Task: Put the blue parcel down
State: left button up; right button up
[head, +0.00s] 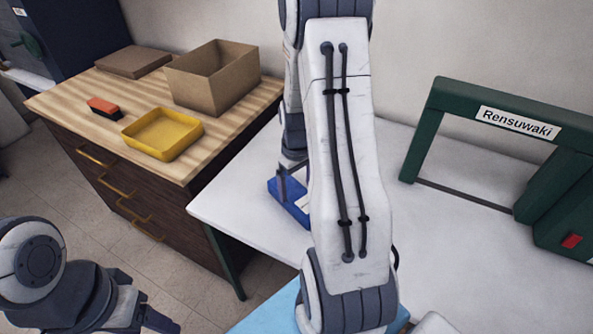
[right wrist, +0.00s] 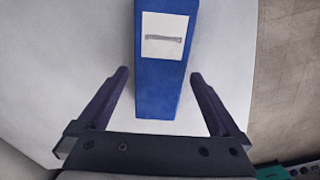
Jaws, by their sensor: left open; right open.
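The blue parcel (head: 289,201), a long box with a white label, lies on the white table (head: 240,213) near its left edge. My right arm hides part of it in the head view. The parcel also shows in the right wrist view (right wrist: 158,85). There my right gripper (right wrist: 160,72) is open, with one finger on either side of the parcel's near end and a narrow gap at each side. In the head view my right gripper (head: 291,163) is mostly hidden behind its own arm. My left gripper (head: 165,318) is open and empty at the bottom left, over the floor.
A wooden drawer cabinet (head: 75,99) at the left bears a yellow tray (head: 163,150), an open cardboard box (head: 212,95) and an orange-and-black brush (head: 104,107). A green frame labelled Rensuwaki (head: 424,130) stands on the white table's right. Something light blue (head: 268,310) lies at the front.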

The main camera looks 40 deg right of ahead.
aim_at(297, 194)
notch_tip(297, 194, up, 7)
jog(key=a+r+n, duration=0.2)
jog(key=a+r, duration=0.1)
jog(key=a, duration=0.8)
jog(key=s+a+r+n, duration=0.2)
jog(key=s+a, duration=0.6)
jog(key=a, duration=0.2)
jog(key=s+a+r+n+y, duration=0.1)
jog(key=s+a+r+n, duration=0.1)
jog(key=s+a, duration=0.6)
jog(key=shift+s+a+r+n, duration=0.15)
jog(key=shift+a+r+n, duration=0.2)
jog(key=shift+a+n, duration=0.45)
jog(key=shift+a, duration=0.15)
